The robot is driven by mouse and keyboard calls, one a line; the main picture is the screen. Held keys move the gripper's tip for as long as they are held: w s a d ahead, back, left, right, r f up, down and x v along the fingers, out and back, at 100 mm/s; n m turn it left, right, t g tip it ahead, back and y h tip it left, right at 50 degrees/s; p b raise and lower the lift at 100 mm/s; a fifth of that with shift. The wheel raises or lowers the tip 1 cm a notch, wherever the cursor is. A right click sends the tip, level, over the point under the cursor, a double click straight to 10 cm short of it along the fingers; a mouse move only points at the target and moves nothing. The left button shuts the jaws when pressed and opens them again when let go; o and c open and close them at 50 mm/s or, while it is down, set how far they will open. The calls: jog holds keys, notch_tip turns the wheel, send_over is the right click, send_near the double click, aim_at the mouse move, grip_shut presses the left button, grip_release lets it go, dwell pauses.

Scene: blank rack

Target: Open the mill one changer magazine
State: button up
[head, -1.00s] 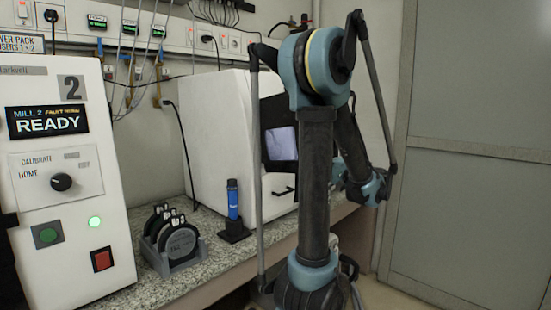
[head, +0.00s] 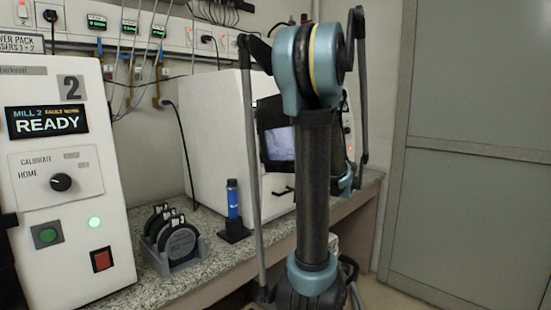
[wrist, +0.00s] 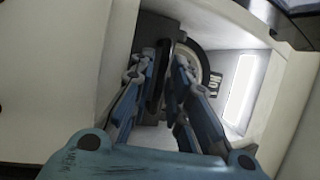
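A white machine (head: 212,130) stands behind my arm in the head view; its front is partly hidden. I cannot read a number on it, so I cannot tell whether it is mill one. In the wrist view my gripper (wrist: 166,62) reaches into a pale, lit chamber. Its blue fingers are apart, with a dark upright part (wrist: 157,80) showing between them. I cannot tell whether they touch it. A dark block and a round-edged part (wrist: 203,66) lie around the tips; which is the changer magazine is unclear. My gripper is hidden in the head view.
The chamber's pale walls are close on both sides, with a bright strip (wrist: 239,86) at right. Mill 2 (head: 65,220) reads READY at left. A grey holder with discs (head: 172,255) and a blue cylinder (head: 232,200) stand on the speckled counter.

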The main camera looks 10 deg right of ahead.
jog(key=shift+w+a, duration=0.2)
jog(key=shift+a, duration=0.15)
grip_shut()
jog(key=shift+s, duration=0.15)
